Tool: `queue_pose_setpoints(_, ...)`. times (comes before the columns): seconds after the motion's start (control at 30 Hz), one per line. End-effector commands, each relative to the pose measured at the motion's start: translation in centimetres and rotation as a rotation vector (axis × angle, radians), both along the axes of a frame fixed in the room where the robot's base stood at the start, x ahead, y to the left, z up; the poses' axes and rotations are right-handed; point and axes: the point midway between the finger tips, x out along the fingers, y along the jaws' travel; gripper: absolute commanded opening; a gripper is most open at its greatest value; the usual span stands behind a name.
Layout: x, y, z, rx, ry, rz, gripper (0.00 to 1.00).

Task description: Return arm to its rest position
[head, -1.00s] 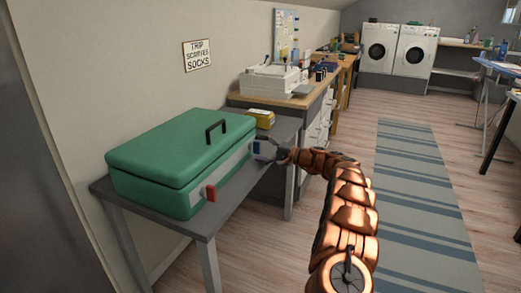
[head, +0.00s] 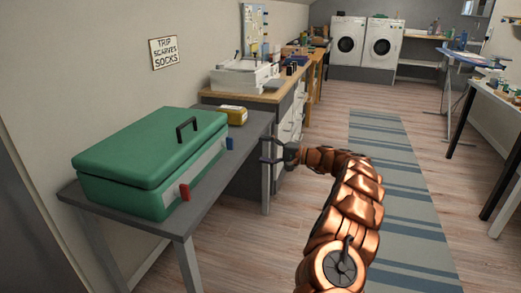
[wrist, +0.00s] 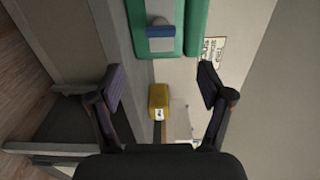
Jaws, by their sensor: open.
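My gripper (head: 268,150) is open and empty at the end of my copper-coloured arm. In the head view it is beside the right end of the grey table (head: 165,222), apart from the green case. In the wrist view my gripper (wrist: 160,88) shows two spread dark fingers with nothing held between them. The green case (head: 150,150) is closed on the table, with a black handle on top. Its red latch (head: 185,192) and blue latch (head: 230,143) are on the front. The blue latch also shows in the wrist view (wrist: 160,32).
A yellow box (head: 232,115) sits behind the case; it also shows in the wrist view (wrist: 159,97). A wooden-topped counter (head: 250,97) carries a white machine. The striped rug (head: 385,180) and floor right of my arm are clear. Another table (head: 495,90) stands at the right.

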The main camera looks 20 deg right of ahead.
Motion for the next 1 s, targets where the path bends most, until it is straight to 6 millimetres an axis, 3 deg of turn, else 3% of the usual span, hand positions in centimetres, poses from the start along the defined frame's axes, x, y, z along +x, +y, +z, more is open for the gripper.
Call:
queue_pose_setpoints(0.33,0.0,0.1,0.1,0.0,0.0,0.001,0.79)
queue_pose_setpoints(0.47,-0.3,1.2,1.3,0.002,0.006,0.021,0.79)
queue_pose_setpoints(0.67,-2.5,6.8,6.3,-0.009,0.047,0.132,0.79)
queue_pose_setpoints(1.0,-10.3,17.4,14.2,-0.118,0.139,0.359,0.79)
